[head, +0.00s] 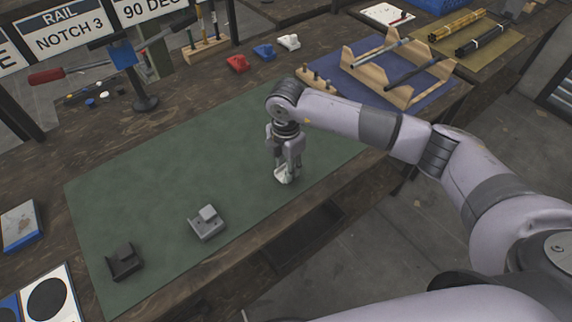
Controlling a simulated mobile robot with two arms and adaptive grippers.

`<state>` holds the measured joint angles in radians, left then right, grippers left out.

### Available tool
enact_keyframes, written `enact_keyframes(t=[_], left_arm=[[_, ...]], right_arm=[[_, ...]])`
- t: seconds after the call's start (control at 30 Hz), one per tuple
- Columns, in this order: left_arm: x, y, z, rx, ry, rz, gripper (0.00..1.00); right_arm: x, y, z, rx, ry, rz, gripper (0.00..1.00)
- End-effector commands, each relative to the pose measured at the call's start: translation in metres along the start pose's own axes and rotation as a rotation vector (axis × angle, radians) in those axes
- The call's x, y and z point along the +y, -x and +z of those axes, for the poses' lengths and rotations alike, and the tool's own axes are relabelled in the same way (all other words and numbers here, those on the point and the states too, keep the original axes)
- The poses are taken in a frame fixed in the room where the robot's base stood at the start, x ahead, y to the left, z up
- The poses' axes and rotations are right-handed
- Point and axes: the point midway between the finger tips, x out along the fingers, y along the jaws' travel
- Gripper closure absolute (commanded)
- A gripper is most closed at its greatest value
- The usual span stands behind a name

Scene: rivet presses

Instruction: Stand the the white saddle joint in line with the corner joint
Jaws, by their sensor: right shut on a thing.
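My right gripper (288,167) points down over the green mat (170,165) and is shut on a small white joint (282,177), which seems to be the white saddle joint. The fingers hide part of it, and I cannot tell whether it touches the mat. A grey joint (207,224) with a raised block stands on the mat to the lower left of the gripper. A black joint (124,263) stands further left, near the mat's front left corner. I cannot tell for sure which of these two is the corner joint. My left gripper is not in view.
Red (237,64), blue (264,52) and white (289,42) pieces sit in a row behind the mat. A wooden rack (405,94) with rods stands at the back right. The mat between the grey joint and the gripper is clear.

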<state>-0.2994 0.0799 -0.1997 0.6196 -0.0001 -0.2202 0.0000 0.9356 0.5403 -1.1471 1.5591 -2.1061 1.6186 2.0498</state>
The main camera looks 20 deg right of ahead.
Motion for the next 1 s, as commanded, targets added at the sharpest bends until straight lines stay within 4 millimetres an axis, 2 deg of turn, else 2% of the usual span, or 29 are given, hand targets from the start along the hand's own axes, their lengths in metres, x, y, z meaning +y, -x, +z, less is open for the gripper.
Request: enact_keyframes(t=[0.03, 0.07, 0.33, 0.63, 0.77, 0.87, 1.0], left_arm=[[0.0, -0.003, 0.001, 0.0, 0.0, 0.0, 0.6], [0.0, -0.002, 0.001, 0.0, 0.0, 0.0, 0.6], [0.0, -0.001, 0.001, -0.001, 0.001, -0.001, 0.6], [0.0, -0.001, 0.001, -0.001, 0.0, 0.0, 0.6], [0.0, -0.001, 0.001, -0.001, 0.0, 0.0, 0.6], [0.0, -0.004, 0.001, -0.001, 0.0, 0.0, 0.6], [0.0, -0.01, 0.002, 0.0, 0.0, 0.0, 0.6]], right_arm=[[0.0, -0.003, 0.0, 0.0, 0.0, 0.0, 0.9], [0.0, -0.002, 0.0, 0.0, 0.0, 0.0, 0.7], [0.0, -0.002, 0.0, 0.0, 0.0, 0.0, 0.52], [0.0, -0.001, 0.0, 0.0, 0.0, 0.0, 0.51], [0.001, 0.007, 0.0, 0.001, 0.0, 0.003, 0.51], [0.001, 0.022, 0.0, 0.001, 0.002, 0.005, 0.51], [0.002, 0.053, 0.001, -0.001, 0.001, 0.007, 0.51]])
